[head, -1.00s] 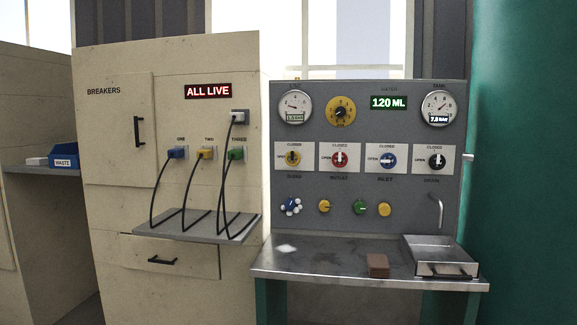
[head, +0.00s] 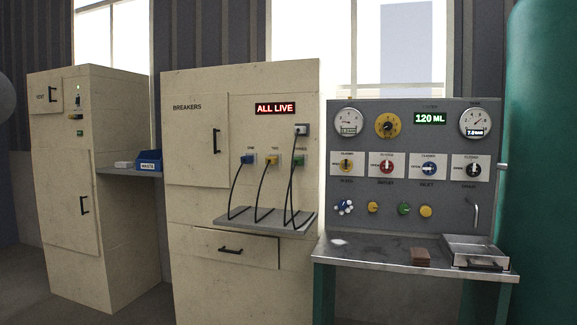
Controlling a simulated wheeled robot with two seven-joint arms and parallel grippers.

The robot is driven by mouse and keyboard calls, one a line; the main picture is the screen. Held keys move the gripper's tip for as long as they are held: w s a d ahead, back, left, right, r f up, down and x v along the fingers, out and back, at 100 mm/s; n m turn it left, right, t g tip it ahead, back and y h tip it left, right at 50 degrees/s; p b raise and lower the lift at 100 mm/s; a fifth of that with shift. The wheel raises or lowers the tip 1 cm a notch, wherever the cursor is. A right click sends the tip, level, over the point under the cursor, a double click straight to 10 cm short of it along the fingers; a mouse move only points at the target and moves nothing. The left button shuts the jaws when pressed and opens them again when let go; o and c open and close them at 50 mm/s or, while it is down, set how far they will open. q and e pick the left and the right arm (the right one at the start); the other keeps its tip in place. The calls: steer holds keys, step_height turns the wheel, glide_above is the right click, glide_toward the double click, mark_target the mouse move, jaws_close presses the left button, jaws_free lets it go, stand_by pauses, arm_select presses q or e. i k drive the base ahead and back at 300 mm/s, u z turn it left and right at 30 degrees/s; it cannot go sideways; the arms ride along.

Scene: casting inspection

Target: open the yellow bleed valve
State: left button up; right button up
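The yellow bleed valve (head: 346,165) is a small round knob on a white plate, at the left end of a row of valves on the grey panel (head: 365,225). The plates carry a CLOSED mark above and an OPEN mark at the left. The yellow valve's handle is too small for me to tell its angle. To its right sit a red valve (head: 386,167), a blue valve (head: 429,168) and a black valve (head: 472,170). Neither of my grippers is in view.
A metal bench (head: 385,250) juts out below the panel, with a brown block (head: 421,257) and a metal tray (head: 480,243). The breaker cabinet (head: 195,190) with a cable shelf (head: 262,223) stands left. A green tank (head: 545,160) stands right.

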mark_target(345, 165)
steer(key=u, duration=0.85)
steer(key=i, duration=1.1)
steer(key=u, duration=0.3)
steer(key=i, duration=1.15)
steer(key=z, duration=0.5)
